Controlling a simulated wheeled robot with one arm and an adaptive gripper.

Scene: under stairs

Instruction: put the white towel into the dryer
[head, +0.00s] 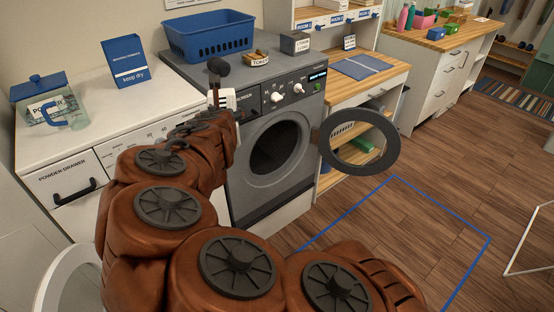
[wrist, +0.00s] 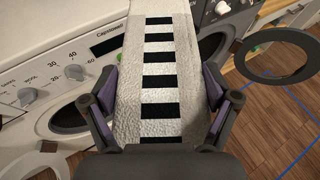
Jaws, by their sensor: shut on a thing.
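The white towel (wrist: 128,75), with black bars down its middle, is between the fingers of my gripper (wrist: 160,85) in the wrist view. My gripper is shut on it. A small white and black part of the towel (head: 229,99) shows in the head view beyond my arm, which hides most of the gripper. The dryer (head: 251,207) is the dark grey machine with its round door (head: 382,153) swung open to the right. Its dark drum opening (head: 275,148) is clear. The towel is in front of the machines, outside the drum.
A white washer (head: 125,120) stands left of the dryer, its round door (head: 62,270) also open. A blue basket (head: 208,42) and a small wooden tray (head: 257,58) sit on the dryer. A wooden shelf unit (head: 335,97) stands at right. The floor inside the blue outline (head: 437,205) is free.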

